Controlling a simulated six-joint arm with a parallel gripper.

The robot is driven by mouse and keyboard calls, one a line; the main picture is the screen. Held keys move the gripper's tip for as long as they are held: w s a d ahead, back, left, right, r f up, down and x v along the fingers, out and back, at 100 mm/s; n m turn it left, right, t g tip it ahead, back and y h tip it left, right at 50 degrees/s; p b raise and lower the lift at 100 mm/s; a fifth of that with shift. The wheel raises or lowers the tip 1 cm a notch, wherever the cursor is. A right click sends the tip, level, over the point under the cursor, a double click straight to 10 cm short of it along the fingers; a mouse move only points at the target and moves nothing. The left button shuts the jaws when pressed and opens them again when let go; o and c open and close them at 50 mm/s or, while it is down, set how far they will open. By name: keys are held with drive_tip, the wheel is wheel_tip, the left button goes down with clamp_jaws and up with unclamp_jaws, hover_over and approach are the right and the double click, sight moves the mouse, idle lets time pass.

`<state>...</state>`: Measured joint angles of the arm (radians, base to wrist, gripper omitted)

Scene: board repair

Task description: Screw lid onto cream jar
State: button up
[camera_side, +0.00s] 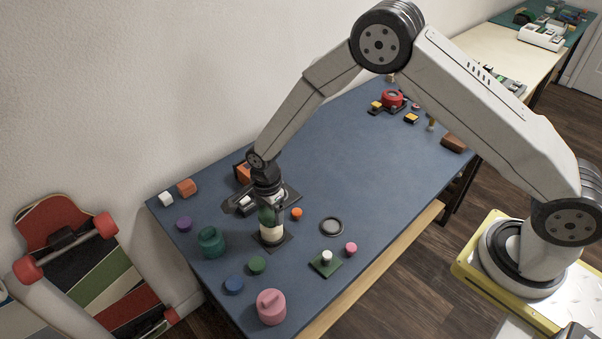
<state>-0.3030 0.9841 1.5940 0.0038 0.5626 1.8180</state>
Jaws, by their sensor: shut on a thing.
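The cream jar (271,235) stands upright on a dark square base near the left part of the blue table. A dark green lid (266,217) is right at the top of the jar, and I cannot tell whether it is seated or just above the rim. My gripper (267,211) points down over the jar and is shut on the green lid. Its fingers partly hide the lid and the jar's upper edge.
A teal jar (211,242) and a pink jar (271,307) stand to the left and front. An orange cap (297,214), a grey ring (332,226) and a green square plate (326,264) lie to the right. The table's middle is clear.

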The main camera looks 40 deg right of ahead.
drive_tip(key=shift+f, duration=1.05)
idle(2.2)
idle(0.3)
drive_tip(key=o, duration=1)
drive_tip(key=shift+c, duration=0.2)
drive_tip(key=c, duration=0.9)
drive_tip(key=shift+m, duration=0.3)
drive_tip(key=m, duration=0.5)
drive_tip(key=shift+m, duration=0.4)
drive_tip(key=shift+s+f+m, duration=0.1)
drive_tip(key=shift+f+m, duration=0.05)
drive_tip(key=shift+m, duration=2.95)
